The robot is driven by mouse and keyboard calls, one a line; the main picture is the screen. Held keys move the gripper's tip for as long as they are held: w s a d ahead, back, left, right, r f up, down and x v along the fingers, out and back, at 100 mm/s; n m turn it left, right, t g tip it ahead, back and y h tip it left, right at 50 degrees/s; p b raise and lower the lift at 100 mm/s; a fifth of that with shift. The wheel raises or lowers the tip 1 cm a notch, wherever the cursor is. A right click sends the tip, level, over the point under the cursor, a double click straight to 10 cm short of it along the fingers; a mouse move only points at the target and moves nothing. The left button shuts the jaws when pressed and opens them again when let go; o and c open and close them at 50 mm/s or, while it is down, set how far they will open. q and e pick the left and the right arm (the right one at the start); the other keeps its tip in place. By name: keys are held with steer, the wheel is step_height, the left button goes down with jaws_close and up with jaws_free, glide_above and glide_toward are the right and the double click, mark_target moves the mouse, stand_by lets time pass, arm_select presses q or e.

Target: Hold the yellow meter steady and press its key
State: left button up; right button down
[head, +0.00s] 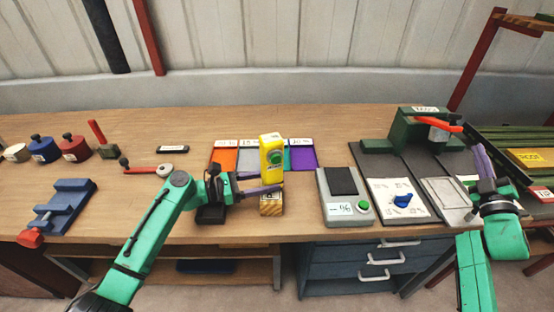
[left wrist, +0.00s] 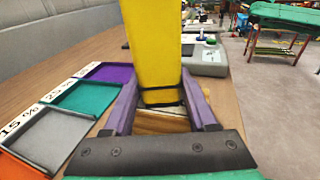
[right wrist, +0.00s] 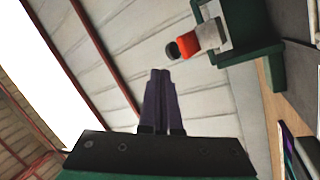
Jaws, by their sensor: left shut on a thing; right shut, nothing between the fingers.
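The yellow meter (head: 271,150) is upright at the middle of the bench, with a green round patch on its front face. A striped wooden block (head: 270,206) is below it. My left gripper (head: 276,184) is shut on the meter's lower part. In the left wrist view the purple fingers lie on either side of the yellow meter (left wrist: 152,45), which has a dark band near its base; its front face is not visible there. My right gripper (head: 476,150) is shut and empty at the far right, well apart from the meter; its fingers touch each other in the right wrist view (right wrist: 161,80).
A grey scale (head: 345,207) with a green button stands right of the meter. Coloured trays (head: 224,159) lie behind it. A green press-like device (head: 418,135) with an orange lever is near my right gripper. A blue clamp (head: 62,205) and weights (head: 75,148) are at left.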

steer(key=w+a+n+y, duration=0.2)
steer(key=a+n+y, duration=0.2)
steer(key=a+y, duration=0.65)
steer(key=n+g+y, duration=0.4)
steer(key=g+y, duration=0.2)
steer(key=y, duration=0.3)
glide_toward(276, 159)
steer(key=w+d+r, duration=0.2)
steer(key=d, duration=0.5)
steer(key=s+a+n+g+y, duration=0.1)
steer(key=s+a+g+y, duration=0.3)
steer(key=s+a, duration=0.3)
steer(key=shift+a+f, duration=0.35)
steer(key=shift+a, duration=0.5)
steer(key=shift+s, duration=0.1)
steer(key=w+a, duration=0.2)
steer(key=w, duration=0.6)
steer(key=shift+w+a, duration=0.25)
steer(key=shift+a, duration=0.05)
steer(key=shift+w, duration=0.1)
